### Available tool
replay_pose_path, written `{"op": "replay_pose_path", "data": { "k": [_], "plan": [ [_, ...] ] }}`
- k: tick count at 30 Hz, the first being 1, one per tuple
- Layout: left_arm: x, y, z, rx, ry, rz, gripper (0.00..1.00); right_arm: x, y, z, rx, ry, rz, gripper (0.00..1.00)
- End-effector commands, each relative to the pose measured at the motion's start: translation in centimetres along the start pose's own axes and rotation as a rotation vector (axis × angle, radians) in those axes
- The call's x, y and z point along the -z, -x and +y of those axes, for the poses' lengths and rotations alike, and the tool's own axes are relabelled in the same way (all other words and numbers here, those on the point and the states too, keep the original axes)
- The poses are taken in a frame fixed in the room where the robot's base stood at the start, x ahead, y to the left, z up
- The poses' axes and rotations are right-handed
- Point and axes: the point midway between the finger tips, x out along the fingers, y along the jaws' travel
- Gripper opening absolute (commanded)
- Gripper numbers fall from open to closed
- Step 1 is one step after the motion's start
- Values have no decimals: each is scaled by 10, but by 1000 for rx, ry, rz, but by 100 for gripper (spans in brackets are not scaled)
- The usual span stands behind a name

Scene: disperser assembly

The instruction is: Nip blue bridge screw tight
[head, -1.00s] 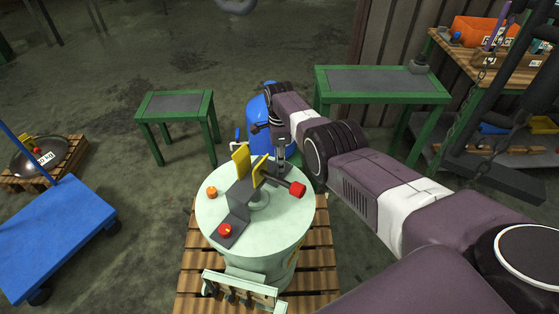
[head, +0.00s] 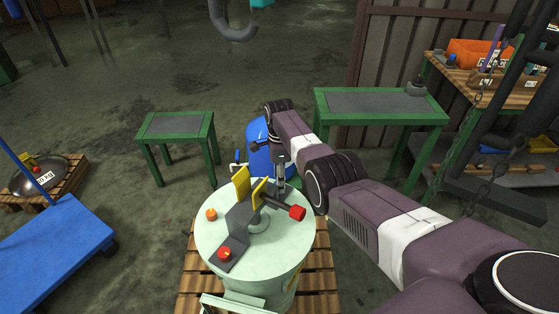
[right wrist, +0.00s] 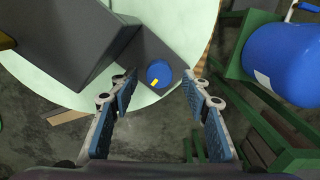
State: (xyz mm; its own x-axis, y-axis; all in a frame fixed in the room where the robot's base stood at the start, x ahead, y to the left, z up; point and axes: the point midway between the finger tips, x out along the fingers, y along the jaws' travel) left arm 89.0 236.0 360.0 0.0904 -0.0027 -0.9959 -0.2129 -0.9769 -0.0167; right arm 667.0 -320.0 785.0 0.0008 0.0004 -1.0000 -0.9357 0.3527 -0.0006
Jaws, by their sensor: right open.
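The blue bridge screw (right wrist: 159,73) is a round blue head with a small yellow mark, on the end of the dark grey bridge (right wrist: 147,48). In the head view the bridge (head: 243,217) lies across the pale green drum lid (head: 215,235); the blue screw is hidden there. My right gripper (right wrist: 158,80) is open, with one finger on each side of the blue screw in the right wrist view, apart from it. In the head view this gripper (head: 281,178) points down at the lid's far side. My left gripper is not in view.
Yellow plates (head: 242,186), a red-ended lever (head: 297,213), a red knob (head: 225,254) and an orange knob (head: 211,214) stand on the lid. A blue tank (head: 258,140) is behind. Green tables (head: 170,125) and a blue cart (head: 45,250) stand around on open floor.

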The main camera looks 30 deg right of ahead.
Motion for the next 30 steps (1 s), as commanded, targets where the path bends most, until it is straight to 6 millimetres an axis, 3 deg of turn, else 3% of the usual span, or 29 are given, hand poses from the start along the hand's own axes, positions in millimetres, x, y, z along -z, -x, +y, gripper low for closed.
{"op": "replay_pose_path", "data": {
  "k": [15,21,30],
  "plan": [
    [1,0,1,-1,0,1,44,0,91,0,3,-1,0,44],
    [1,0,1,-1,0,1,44,0,102,0,1,-1,0,44],
    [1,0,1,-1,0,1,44,0,103,0,1,-1,0,44]
  ]
}}
